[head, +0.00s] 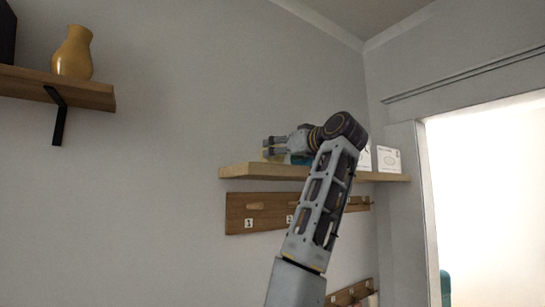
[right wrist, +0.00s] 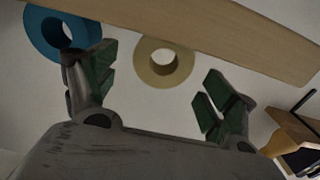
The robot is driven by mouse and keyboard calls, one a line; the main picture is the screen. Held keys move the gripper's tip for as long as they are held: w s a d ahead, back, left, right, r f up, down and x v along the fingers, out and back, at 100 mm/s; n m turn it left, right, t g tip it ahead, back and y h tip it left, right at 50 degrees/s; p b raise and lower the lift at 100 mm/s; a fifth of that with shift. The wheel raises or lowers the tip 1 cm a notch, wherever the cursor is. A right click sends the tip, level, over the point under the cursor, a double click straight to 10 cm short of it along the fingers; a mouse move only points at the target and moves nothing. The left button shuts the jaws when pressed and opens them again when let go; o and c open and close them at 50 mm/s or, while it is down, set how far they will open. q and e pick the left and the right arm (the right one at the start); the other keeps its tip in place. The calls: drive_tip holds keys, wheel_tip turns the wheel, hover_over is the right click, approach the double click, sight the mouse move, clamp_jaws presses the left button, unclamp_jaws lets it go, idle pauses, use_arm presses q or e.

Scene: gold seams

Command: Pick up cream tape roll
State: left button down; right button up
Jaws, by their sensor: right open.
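The cream tape roll (right wrist: 144,67) shows its round face and centre hole in the right wrist view, at the edge of the wooden shelf (right wrist: 200,30). My right gripper (right wrist: 158,80) is open, with its two green-padded fingers apart on either side of the roll in the picture. I see no contact between the fingers and the roll. In the head view my right gripper (head: 275,147) is over the shelf (head: 245,171), and the arm hides much of what stands there. My left gripper is not in view.
A blue tape roll (right wrist: 38,30) is close to one finger in the right wrist view. White cards (head: 389,159) stand at the shelf's right end. A peg rail (head: 265,222) hangs below. A yellow vase (head: 73,53) stands on another shelf (head: 90,94) at left.

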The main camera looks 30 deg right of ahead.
sight(279, 158)
drive_tip(key=shift+w+a+f+p, duration=0.15)
drive_tip(key=shift+w+p, duration=0.3)
drive_tip(key=shift+w, duration=0.25)
drive_tip(key=shift+w+a+r+p, duration=0.1)
drive_tip(key=shift+w+a+p, duration=0.05)
drive_tip(key=shift+w+p, duration=0.4)
drive_tip(key=shift+w+a+f+p, duration=0.15)
drive_tip(key=shift+w+p, duration=0.2)
drive_tip(key=shift+w, duration=0.9)
drive_tip(key=c, duration=1.1)
